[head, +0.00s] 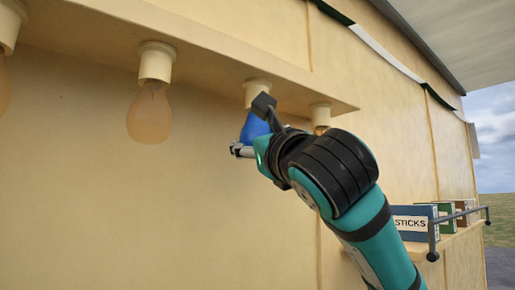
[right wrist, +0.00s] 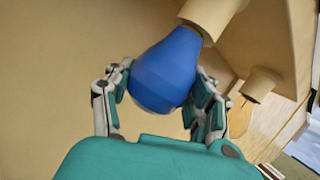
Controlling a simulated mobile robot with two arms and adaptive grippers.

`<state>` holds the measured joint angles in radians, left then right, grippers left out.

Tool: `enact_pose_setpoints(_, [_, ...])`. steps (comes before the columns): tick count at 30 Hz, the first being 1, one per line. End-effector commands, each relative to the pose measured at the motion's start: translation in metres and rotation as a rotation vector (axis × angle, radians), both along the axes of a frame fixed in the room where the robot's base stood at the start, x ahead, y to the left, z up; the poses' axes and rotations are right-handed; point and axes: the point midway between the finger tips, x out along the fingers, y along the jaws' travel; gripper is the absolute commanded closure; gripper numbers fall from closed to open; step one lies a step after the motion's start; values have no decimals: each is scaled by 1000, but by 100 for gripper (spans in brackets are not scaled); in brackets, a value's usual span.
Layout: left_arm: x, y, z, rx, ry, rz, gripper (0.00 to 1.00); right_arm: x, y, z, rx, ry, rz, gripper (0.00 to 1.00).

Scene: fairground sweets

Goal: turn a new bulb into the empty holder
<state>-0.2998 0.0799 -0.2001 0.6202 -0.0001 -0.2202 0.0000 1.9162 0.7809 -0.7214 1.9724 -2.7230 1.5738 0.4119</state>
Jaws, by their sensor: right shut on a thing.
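A blue bulb (head: 254,128) sits directly under a cream holder (head: 257,91) on the underside of the ledge. In the right wrist view the blue bulb (right wrist: 164,68) meets the mouth of the holder (right wrist: 212,14), with its neck at or inside the rim; I cannot tell how far in it is. My right gripper (head: 252,143) is shut on the bulb, with a finger on each side of it, as the right wrist view also shows (right wrist: 158,92). The bulb's far side is hidden. My left gripper is not in view.
An amber bulb (head: 149,113) hangs in a holder to the left, and part of another shows at the left edge. A further amber bulb (head: 321,129) hangs close on the right. Boxes (head: 412,221) stand on a railed shelf at lower right. The left wall is clear.

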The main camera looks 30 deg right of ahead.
Motion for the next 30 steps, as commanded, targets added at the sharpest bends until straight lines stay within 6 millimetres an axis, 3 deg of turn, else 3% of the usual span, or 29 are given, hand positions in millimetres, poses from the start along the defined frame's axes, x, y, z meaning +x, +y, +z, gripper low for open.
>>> enact_pose_setpoints(9, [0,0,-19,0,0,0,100,2,-1,-5,4,3,307,68])
enact_pose_setpoints(19, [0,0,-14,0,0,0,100,3,-1,-1,3,2,689,68])
enact_pose_setpoints(30, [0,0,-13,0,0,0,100,1,1,-1,-2,0,786,68])
